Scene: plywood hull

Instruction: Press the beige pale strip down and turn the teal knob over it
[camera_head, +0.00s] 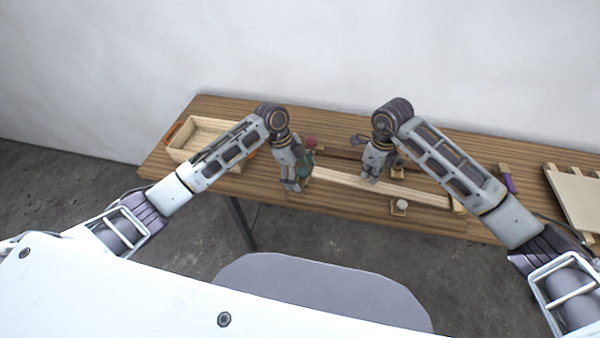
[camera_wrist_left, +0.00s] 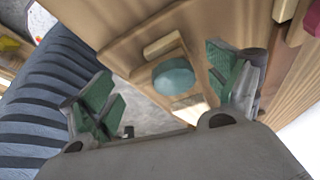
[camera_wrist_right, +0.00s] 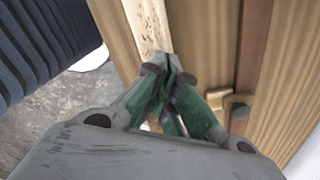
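The beige pale strip (camera_head: 418,193) lies lengthwise along the front of the workbench. My right gripper (camera_head: 369,175) is over the strip's middle part. In the right wrist view its green-padded fingers (camera_wrist_right: 168,75) are together, with the pale strip (camera_wrist_right: 146,22) running under the tips; contact is hard to tell. The teal knob (camera_wrist_left: 174,76) shows as a round disc in the left wrist view, beside a small wood block (camera_wrist_left: 162,45). My left gripper (camera_head: 291,185) is at the strip's left end, its fingers (camera_wrist_left: 165,92) spread on both sides of the knob, apparently not gripping it.
A wooden tray (camera_head: 184,155) stands at the bench's left. A red knob (camera_head: 311,141) sits behind my left gripper, and a white knob (camera_head: 401,205) at the front edge. A purple-handled thing (camera_head: 507,180) and a pale panel (camera_head: 577,200) are at the right.

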